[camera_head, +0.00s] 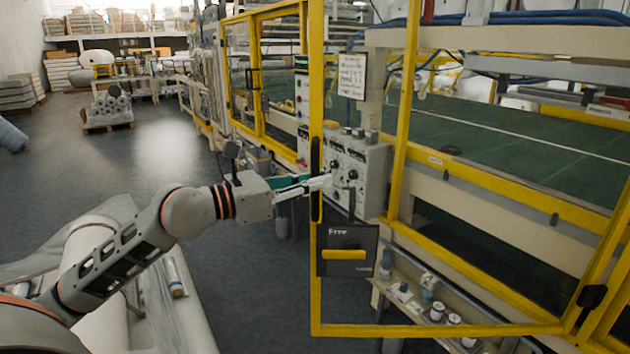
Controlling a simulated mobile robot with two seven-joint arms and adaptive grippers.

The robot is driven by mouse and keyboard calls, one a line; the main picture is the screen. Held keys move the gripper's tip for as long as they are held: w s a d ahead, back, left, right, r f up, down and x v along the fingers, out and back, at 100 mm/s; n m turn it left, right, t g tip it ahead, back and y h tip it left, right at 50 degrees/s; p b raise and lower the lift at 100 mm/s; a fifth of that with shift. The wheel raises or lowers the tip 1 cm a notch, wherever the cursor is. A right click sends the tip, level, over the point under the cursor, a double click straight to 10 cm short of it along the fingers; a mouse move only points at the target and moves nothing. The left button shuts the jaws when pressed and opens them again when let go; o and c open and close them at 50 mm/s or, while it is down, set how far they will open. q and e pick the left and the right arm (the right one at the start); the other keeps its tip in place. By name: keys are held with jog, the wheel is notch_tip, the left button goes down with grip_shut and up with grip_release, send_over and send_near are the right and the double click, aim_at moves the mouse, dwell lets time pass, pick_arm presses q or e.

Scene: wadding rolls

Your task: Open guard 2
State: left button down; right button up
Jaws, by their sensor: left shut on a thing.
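A yellow-framed guard door (316,285) stands swung out from the machine frame. Its free upright is near the middle of the view, and its bottom rail runs to a black hinge (592,297) at the lower right. A gap shows between this upright and the machine's yellow post (402,120). A long black handle (316,155) is on the free upright. My left gripper (306,186) reaches in from the left and is shut on this handle. My right gripper is out of view.
A grey control box (352,165) with knobs stands behind the door. A low shelf (400,292) holds several small jars and items. The grey floor (150,160) at left is mostly clear.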

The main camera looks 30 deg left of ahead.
pick_arm(q)
jog(key=c, duration=2.1)
grip_release()
jog(key=shift+v, duration=6.05)
jog(key=shift+d, duration=0.1)
